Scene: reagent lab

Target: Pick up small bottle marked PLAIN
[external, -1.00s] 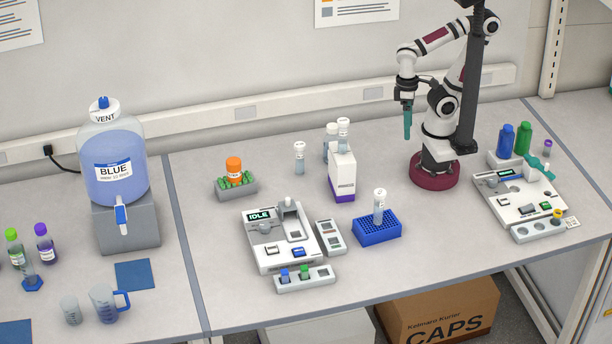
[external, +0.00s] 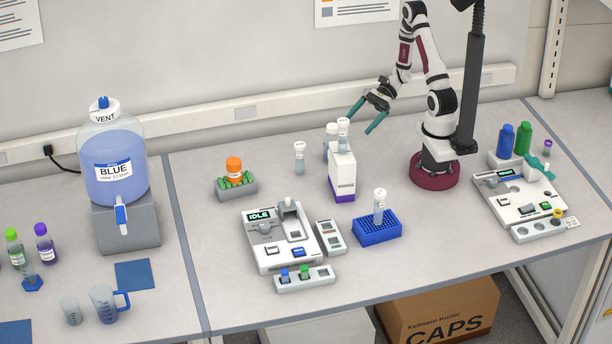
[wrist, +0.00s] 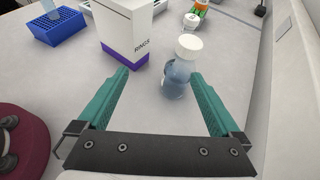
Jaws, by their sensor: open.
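Several small clear bottles with white caps stand on the bench; I cannot read PLAIN on any of them. One bottle (external: 328,146) stands behind the white box, partly hidden; the wrist view shows what looks like this bottle (wrist: 175,80) upright, with bluish contents, just ahead between the finger lines. A second bottle (external: 299,160) stands left of the box, a third (external: 343,134) appears at the box top, and another (external: 379,208) is in the blue rack. My gripper (external: 365,116) is open and empty, right of and above the box; its teal fingers (wrist: 160,76) spread wide.
The white-and-purple RINGS box (wrist: 125,35) is close to the left finger. The blue rack (external: 376,230) and the IDLE device (external: 278,252) stand nearer the front. An orange-capped bottle (external: 233,168) sits in a green-grey holder. Bench behind the box is mostly clear.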

